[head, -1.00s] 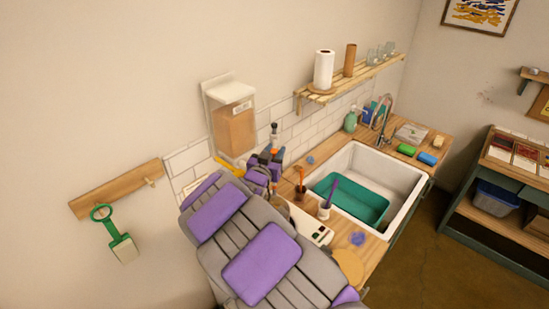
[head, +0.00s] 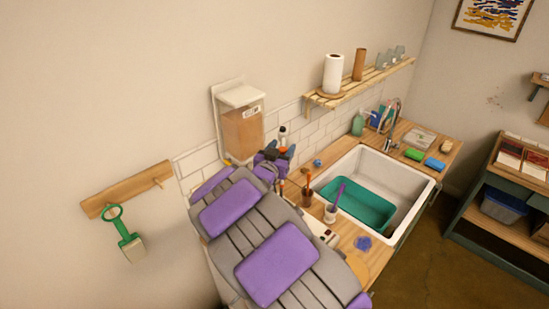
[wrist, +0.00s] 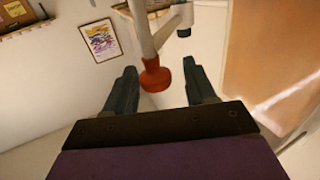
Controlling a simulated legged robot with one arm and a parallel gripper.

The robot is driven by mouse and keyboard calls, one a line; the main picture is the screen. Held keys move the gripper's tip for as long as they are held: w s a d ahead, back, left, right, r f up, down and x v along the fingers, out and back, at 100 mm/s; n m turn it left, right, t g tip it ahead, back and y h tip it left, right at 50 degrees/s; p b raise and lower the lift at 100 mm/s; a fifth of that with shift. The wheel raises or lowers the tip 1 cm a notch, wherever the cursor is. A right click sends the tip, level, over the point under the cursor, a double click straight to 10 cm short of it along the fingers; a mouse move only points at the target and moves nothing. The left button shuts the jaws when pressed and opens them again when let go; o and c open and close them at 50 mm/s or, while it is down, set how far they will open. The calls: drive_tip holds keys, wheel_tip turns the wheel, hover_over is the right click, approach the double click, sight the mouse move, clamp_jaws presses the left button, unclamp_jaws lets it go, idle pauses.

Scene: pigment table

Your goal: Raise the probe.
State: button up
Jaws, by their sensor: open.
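A pale upright rod with a rounded orange-red end (wrist: 157,76) shows in the wrist view, joined to a pale side arm. It may be the probe or part of its holder; I cannot tell which. My gripper (wrist: 163,88) is open, with one dark finger on each side of the orange-red end and gaps to both. In the head view my gripper (head: 279,154) is at the back of the counter by the tiled wall. A small white and dark upright piece (head: 282,135) shows at its fingers. My arm hides what lies below.
A clear-fronted dispenser (head: 241,128) hangs on the wall beside my gripper. Cups with tools, one of them a white cup (head: 330,214), stand on the counter right of my arm. The sink (head: 410,190) holds a green tub (head: 362,207). A slatted shelf (head: 360,86) is above.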

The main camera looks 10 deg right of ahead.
drive_tip(key=v, duration=1.7)
drive_tip(key=shift+a, duration=0.2)
drive_tip(key=shift+f+b, duration=0.2)
drive_tip(key=shift+b, duration=0.1)
drive_tip(key=w+a+f+n+g+y+b, duration=0.1)
drive_tip(key=a+f+g+y+b, duration=0.15)
drive_tip(key=f+y, duration=0.35)
drive_tip(key=s+a+f+n+g+y+b, duration=0.1)
drive_tip(key=s+n+g+y+b, duration=0.15)
drive_tip(key=s, duration=0.25)
drive_tip(key=s+a+f+n+g+y+b, duration=0.1)
drive_tip(key=s+f+g+y, duration=0.1)
drive_tip(key=s+g+y, duration=0.15)
drive_tip(key=s+d+f+g+h+b, duration=0.1)
drive_tip(key=s+d+g, duration=0.2)
drive_tip(key=s, duration=0.7)
drive_tip(key=s+d+f+n+g+h+b, duration=0.1)
drive_tip(key=s+d+g+b, duration=0.1)
drive_tip(key=s+d, duration=0.4)
drive_tip(key=s+d+f+g+b, duration=0.1)
drive_tip(key=s+d+g, duration=0.2)
drive_tip(key=s, duration=1.1)
drive_tip(key=shift+s+d+f+n+g+h+b, duration=0.2)
drive_tip(key=shift+d+f+n+g+h+b, duration=0.2)
drive_tip(key=shift+d, duration=0.6)
